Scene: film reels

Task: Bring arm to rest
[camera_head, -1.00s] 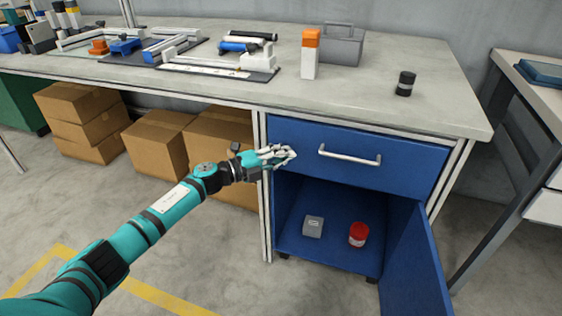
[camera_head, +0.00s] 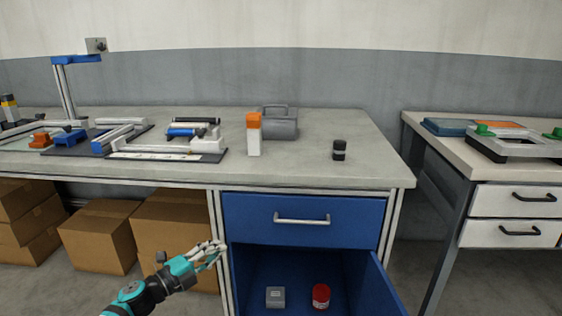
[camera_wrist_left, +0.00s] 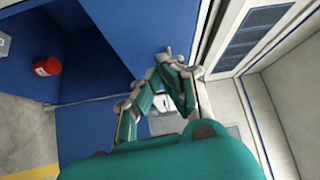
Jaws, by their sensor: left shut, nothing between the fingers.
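My left arm comes in at the lower left of the head view. Its gripper (camera_head: 212,252) is shut and empty, in front of the left side of the blue cabinet, below the closed drawer (camera_head: 255,217). In the left wrist view the gripper's fingers (camera_wrist_left: 165,72) are close together, with blue cabinet panels behind them. The lower compartment of the cabinet is open, and its blue door (camera_head: 377,290) swings out to the right. My right gripper is not in view.
A red can (camera_head: 320,296) and a grey box (camera_head: 275,297) lie in the open compartment. The bench top (camera_head: 300,172) holds a black cylinder (camera_head: 339,150), an orange-white box (camera_head: 254,135) and a grey case (camera_head: 283,124). Cardboard boxes (camera_head: 100,237) stand under the bench at left.

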